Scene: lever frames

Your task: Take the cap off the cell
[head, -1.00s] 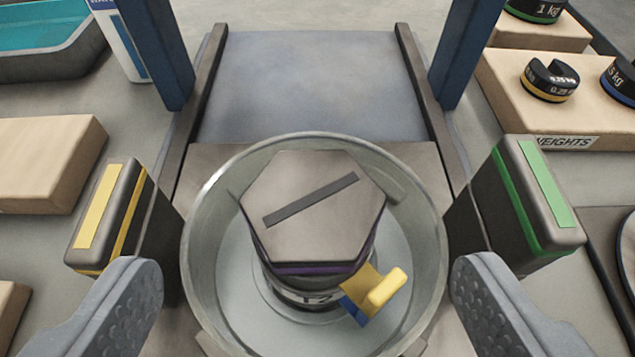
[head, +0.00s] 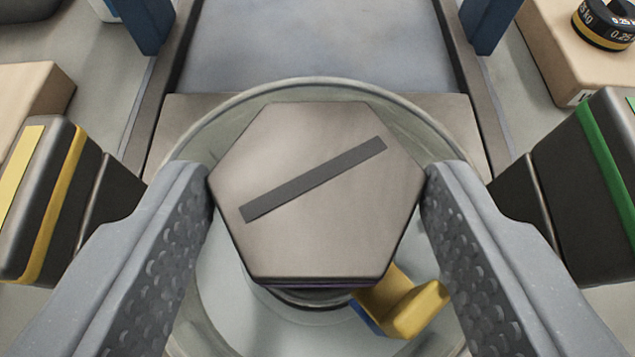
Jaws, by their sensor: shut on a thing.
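The cap (head: 318,235) is a grey-brown hexagon with a dark slanted bar across its top. It sits on the cell (head: 310,297), of which only a dark band shows below the cap's near edge. My gripper (head: 318,185) is shut on the cap, with one grey textured finger against its left corner and one against its right. The cell stands inside a round clear-walled dish (head: 215,300). A yellow tab (head: 408,305) with a blue part sticks out at the cell's lower right.
Two blue posts, left (head: 145,22) and right (head: 490,22), flank a grey plate (head: 315,50) behind. A ring weight (head: 603,25) sits at top right.

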